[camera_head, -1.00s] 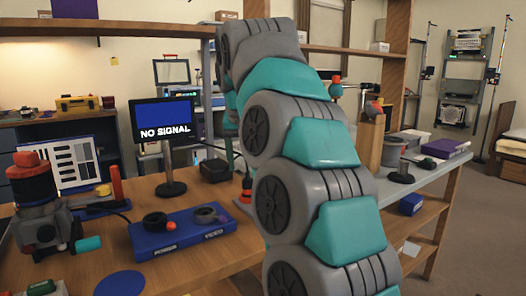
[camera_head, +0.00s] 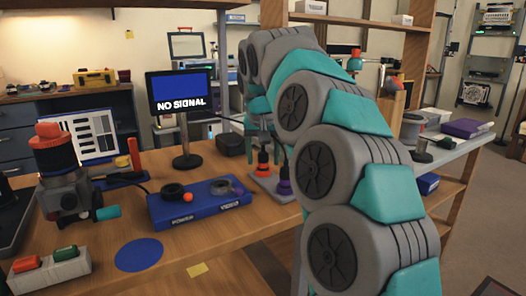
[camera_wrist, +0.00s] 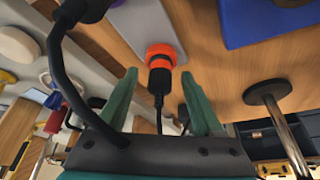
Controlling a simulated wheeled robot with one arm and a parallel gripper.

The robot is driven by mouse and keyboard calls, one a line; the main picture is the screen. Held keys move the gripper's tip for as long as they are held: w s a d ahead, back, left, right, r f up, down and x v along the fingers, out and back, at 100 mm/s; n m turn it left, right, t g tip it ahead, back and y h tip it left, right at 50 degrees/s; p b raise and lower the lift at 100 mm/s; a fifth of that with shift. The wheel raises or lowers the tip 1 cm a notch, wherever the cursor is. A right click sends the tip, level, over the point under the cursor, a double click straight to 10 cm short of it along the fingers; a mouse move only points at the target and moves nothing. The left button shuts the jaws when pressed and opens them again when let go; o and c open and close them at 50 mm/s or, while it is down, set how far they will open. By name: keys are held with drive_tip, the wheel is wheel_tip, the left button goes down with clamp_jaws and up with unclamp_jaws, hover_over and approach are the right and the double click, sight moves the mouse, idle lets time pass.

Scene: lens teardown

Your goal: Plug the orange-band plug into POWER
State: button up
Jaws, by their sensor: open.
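The orange-band plug (camera_head: 263,166) stands in a grey holder (camera_head: 270,190), beside a purple-band plug (camera_head: 284,181). In the wrist view the orange-band plug (camera_wrist: 160,57) shows a bright orange band and a black body with a cable. My gripper (camera_wrist: 158,76) is open; its green fingers show on either side of the plug's black end and cable, and I cannot tell whether they touch it. The blue box (camera_head: 204,213) carries the labels POWER and VIDEO, with a black ring socket (camera_head: 173,191) at POWER and a grey one (camera_head: 221,187) at VIDEO.
A NO SIGNAL monitor (camera_head: 180,92) stands behind the blue box. A camera-like device (camera_head: 68,190) is at left, with a grey block (camera_head: 50,272) in front. A flat blue disc (camera_head: 139,255) lies on the table.

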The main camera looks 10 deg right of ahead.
sight(263, 153)
clamp_jaws()
drive_tip(key=c, duration=0.6)
unclamp_jaws()
drive_tip(key=shift+c, duration=0.2)
clamp_jaws()
drive_tip(key=shift+r+p, duration=0.55)
drive_tip(key=shift+r, duration=0.4)
idle(0.6)
drive_tip(key=shift+r, duration=2.05)
